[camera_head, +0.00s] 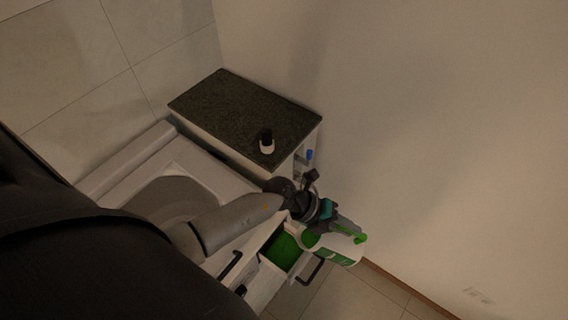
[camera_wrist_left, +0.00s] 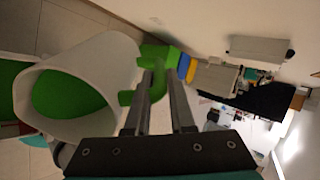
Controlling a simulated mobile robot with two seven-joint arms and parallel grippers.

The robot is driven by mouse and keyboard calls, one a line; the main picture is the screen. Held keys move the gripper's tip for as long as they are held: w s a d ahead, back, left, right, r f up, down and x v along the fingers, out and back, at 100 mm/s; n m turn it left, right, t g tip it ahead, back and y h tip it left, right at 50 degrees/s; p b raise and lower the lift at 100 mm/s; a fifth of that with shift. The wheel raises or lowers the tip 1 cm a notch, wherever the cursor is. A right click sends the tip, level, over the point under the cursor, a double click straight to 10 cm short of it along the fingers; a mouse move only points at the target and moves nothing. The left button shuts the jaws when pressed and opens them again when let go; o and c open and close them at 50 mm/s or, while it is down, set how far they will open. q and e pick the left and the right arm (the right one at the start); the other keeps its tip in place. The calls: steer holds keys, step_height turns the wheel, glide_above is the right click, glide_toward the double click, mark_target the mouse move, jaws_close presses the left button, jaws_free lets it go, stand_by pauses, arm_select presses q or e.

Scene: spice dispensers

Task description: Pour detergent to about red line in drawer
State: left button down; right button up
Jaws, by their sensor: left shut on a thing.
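The detergent container (camera_head: 341,248) is white with a green handle, and it is tipped onto its side. In the left wrist view, the container (camera_wrist_left: 100,62) has a wide round opening with green inside it. My left gripper (camera_head: 352,230) is shut on the green handle, and the fingers also show in the left wrist view (camera_wrist_left: 160,72). The container's green mouth is beside and slightly above the open drawer (camera_head: 268,273). Green detergent (camera_head: 284,250) shows in the drawer. I cannot make out a red line or a falling stream. My right gripper is not in view.
A cabinet with a dark stone top (camera_head: 235,105) stands behind the drawer, with a small black-and-white bottle (camera_head: 267,143) on it. A white washer-like appliance (camera_head: 150,160) is at the left. The wall is close on the right. The drawer has a black handle (camera_head: 312,274).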

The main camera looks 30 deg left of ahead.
arm_select(q)
steer(key=shift+s+a+r+t+h, duration=0.1)
steer(key=shift+s+a+t+h, duration=0.15)
steer(key=shift+a+h, duration=0.2)
steer(key=shift+s+a+r+t+h, duration=0.1)
steer(key=shift+a+t+h, duration=0.2)
steer(key=shift+h, duration=0.25)
stand_by(5.1)
steer(key=shift+w+d+g+y, duration=0.35)
steer(key=shift+d+g+y, duration=0.1)
steer(key=shift+d+y, duration=0.25)
steer(key=shift+w+d+f+g+y, duration=0.15)
steer(key=shift+d+g+y, duration=0.15)
steer(key=shift+y, duration=0.15)
steer(key=shift+w+d+f+g+y, duration=0.1)
steer(key=shift+d+g+y, duration=0.15)
steer(key=shift+y, duration=0.2)
steer(key=shift+d, duration=0.1)
